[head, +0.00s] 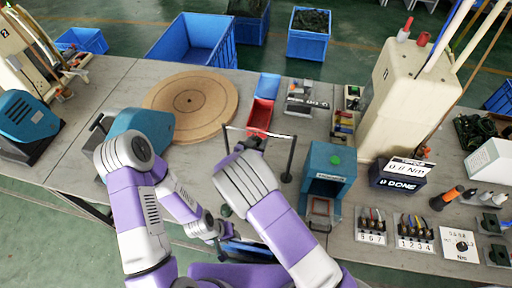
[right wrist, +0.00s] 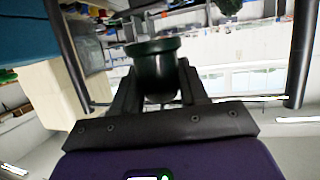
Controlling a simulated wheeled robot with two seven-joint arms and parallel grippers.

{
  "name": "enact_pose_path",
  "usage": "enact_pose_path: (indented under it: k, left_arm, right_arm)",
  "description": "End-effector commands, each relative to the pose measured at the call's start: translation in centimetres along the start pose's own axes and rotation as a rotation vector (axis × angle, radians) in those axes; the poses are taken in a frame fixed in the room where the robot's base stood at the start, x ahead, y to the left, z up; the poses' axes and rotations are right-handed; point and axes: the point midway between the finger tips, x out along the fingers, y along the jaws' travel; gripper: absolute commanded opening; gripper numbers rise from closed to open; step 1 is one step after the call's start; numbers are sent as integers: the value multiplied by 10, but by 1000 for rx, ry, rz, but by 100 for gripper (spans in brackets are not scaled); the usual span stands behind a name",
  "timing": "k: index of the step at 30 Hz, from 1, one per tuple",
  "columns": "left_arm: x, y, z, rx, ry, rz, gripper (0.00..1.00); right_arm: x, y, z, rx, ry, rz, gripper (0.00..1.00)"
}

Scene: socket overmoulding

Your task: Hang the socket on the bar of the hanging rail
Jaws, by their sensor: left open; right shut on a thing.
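The hanging rail (head: 290,160) stands near the middle of the table, with two dark posts and a thin bar between them. My right gripper (head: 254,142) is at the bar, between the posts. In the right wrist view the right gripper (right wrist: 158,88) is shut on the socket (right wrist: 153,62), a dark green-black round part with a wider rim. The rail's bar (right wrist: 262,98) crosses behind the fingers, and a post (right wrist: 300,50) shows at the right. Whether the socket touches the bar cannot be told. My left gripper (head: 226,222) is open and low, by the table's front edge.
A teal press-like box (head: 328,165) stands close right of the rail. A red bin (head: 260,114) and a blue bin (head: 267,86) lie behind it. A round wooden disc (head: 215,95) lies to the left. A "DONE" display box (head: 398,178) stands farther right.

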Motion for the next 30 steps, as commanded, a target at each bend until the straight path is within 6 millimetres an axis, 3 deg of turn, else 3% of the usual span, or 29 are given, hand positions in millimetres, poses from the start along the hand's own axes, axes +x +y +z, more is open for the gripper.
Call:
enact_pose_path:
  k: [9, 26, 27, 30]
  left_arm:
    - [5, -2, 0, 0, 0, 0, 43]
    - [12, -5, -1, 0, 0, 0, 43]
    - [12, -5, -1, 0, 0, 0, 43]
    - [12, -5, -1, 0, 0, 0, 43]
  right_arm:
    - [22, -4, -4, -1, 1, 1, 8]
    - [24, -4, 6, 0, 1, 0, 8]
    - [24, -4, 6, 0, 1, 0, 45]
    - [24, -4, 6, 0, 1, 0, 60]
